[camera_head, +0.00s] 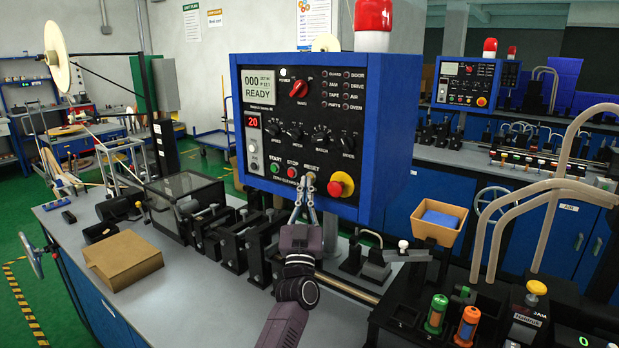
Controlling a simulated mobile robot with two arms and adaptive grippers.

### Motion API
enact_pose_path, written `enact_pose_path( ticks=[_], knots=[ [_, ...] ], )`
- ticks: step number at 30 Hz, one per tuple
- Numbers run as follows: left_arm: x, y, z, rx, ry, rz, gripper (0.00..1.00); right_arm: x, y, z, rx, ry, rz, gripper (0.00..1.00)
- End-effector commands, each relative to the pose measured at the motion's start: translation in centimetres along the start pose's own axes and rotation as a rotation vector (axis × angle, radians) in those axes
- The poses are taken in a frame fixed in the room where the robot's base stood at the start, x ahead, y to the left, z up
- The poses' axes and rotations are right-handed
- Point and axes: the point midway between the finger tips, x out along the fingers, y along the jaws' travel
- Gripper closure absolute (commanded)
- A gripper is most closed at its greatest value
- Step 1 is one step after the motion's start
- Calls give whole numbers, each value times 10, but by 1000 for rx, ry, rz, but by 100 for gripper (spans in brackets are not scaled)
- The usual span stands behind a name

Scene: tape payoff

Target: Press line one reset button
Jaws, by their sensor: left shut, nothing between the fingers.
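The blue control box (366,140) stands over the near workbench. Its panel has a display reading READY (257,89), a green START button (275,168), a red STOP button (292,171) and a RESET button (310,177). My left gripper (306,181) is shut and empty, its fingertips at the RESET button in this view. The fingertips partly cover the button, and I cannot tell whether they touch it. My right gripper is not in view.
A red and yellow emergency stop knob (340,184) sits just right of the fingertips. Below are black machine fixtures, a cardboard box (123,260) and an orange tray (440,221). A second similar control box (465,83) stands at the back right.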

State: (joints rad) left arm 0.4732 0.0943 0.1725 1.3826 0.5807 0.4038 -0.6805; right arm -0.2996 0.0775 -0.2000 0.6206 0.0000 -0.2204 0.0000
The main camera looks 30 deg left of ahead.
Motion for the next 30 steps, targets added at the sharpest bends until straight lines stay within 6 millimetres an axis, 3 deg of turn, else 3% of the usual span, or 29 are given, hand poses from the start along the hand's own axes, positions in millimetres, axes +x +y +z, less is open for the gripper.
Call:
enact_pose_path(
  ticks=[12, 30],
  knots=[
    [-28, -22, -24, 2, 0, -1, 100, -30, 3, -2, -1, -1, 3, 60],
    [-34, -25, -26, 1, 1, -1, 100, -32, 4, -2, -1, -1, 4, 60]
  ],
)
